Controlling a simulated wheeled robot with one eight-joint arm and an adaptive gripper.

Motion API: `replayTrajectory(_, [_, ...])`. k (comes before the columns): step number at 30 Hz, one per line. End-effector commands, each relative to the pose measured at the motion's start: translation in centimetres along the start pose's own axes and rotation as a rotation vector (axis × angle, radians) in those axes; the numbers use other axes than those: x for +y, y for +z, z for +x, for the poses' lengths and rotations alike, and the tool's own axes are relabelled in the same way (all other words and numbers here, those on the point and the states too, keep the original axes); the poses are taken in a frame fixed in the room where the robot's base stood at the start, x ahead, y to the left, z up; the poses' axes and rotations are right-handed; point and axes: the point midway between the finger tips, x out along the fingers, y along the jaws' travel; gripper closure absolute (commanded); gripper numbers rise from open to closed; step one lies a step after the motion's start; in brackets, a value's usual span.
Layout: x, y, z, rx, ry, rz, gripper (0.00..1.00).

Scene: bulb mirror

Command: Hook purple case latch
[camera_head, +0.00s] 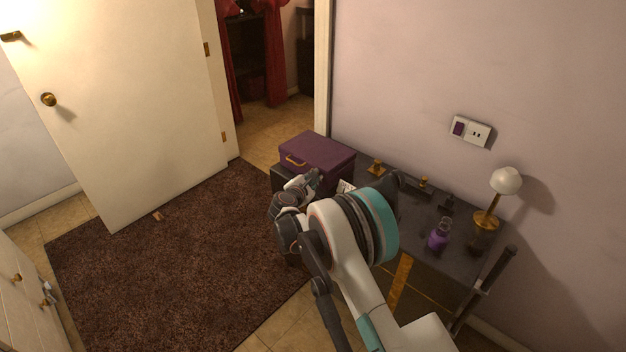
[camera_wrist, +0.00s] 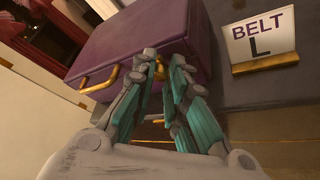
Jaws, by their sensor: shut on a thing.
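The purple case (camera_head: 322,148) sits shut on the far left end of the dark table, with a gold handle (camera_head: 294,161) on its front. In the wrist view the case (camera_wrist: 130,40) fills the upper left, and its handle (camera_wrist: 99,79) is left of my fingers. My gripper (camera_head: 316,176) is at the case's front, right of the handle. In the wrist view my gripper (camera_wrist: 163,68) has its fingertips close together against the case front, around a small gold latch (camera_wrist: 159,71). The fingers hide most of the latch, so its position is unclear.
A sign reading "BELT L" (camera_wrist: 260,36) stands right of the case. A purple flask (camera_head: 438,239), a lamp (camera_head: 505,182) and small gold items (camera_head: 376,168) stand on the table (camera_head: 457,262). A brown rug (camera_head: 180,265) covers the floor left of it.

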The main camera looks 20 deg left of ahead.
Motion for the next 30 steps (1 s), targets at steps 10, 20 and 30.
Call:
replayTrajectory(10, [0.0,-0.1,0.0,0.001,0.0,0.0,0.66])
replayTrajectory(20, [0.0,0.0,-0.1,0.001,0.0,0.0,0.66])
replayTrajectory(30, [0.1,-0.1,-4.9,0.003,0.002,0.0,0.66])
